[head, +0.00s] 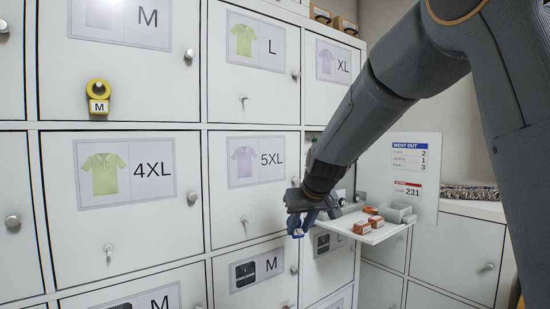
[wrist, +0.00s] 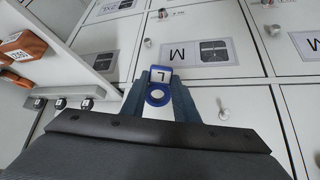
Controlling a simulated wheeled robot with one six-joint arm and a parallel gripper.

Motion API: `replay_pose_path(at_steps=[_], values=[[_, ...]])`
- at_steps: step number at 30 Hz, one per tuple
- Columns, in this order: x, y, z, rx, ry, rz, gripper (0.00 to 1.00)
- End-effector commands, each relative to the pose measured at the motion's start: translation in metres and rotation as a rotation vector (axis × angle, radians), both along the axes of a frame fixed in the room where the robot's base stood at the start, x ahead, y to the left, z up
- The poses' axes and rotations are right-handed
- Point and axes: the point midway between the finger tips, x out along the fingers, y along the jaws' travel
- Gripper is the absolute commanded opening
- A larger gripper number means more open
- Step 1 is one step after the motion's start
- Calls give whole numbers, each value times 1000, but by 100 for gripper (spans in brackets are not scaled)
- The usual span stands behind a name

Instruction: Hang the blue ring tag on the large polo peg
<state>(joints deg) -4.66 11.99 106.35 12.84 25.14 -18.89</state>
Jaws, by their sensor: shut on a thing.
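My gripper (head: 300,222) is shut on the blue ring tag (head: 298,233), in front of the lower lockers and left of the small shelf. In the wrist view the blue ring tag (wrist: 157,97) sits between my two fingers, its white face marked L. The large polo door, with a green polo picture and the letter L (head: 256,40), is in the upper middle of the head view. Its peg (head: 243,99) is bare and lies up and left of my gripper.
A yellow ring tag marked M (head: 98,96) hangs on the peg of the upper-left M door. Other doors carry bare pegs and round knobs. A white shelf (head: 377,236) with several orange boxes (head: 363,225) and a grey bin (head: 397,211) juts out right of my gripper.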

Motion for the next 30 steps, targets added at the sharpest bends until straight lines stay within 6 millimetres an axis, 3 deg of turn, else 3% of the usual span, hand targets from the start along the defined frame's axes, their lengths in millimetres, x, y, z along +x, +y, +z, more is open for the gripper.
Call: replay_pose_path(at_steps=[1, 8, 12, 18, 24, 30], values=[[3, 6, 29, 12, -49, 23, 3], [-4, 32, 150, 71, -226, 141, 3], [-20, 47, 222, 112, -319, 214, 3], [-53, 65, 304, 166, -412, 299, 3], [-75, 74, 346, 197, -453, 342, 3], [-78, 77, 354, 203, -459, 351, 3]])
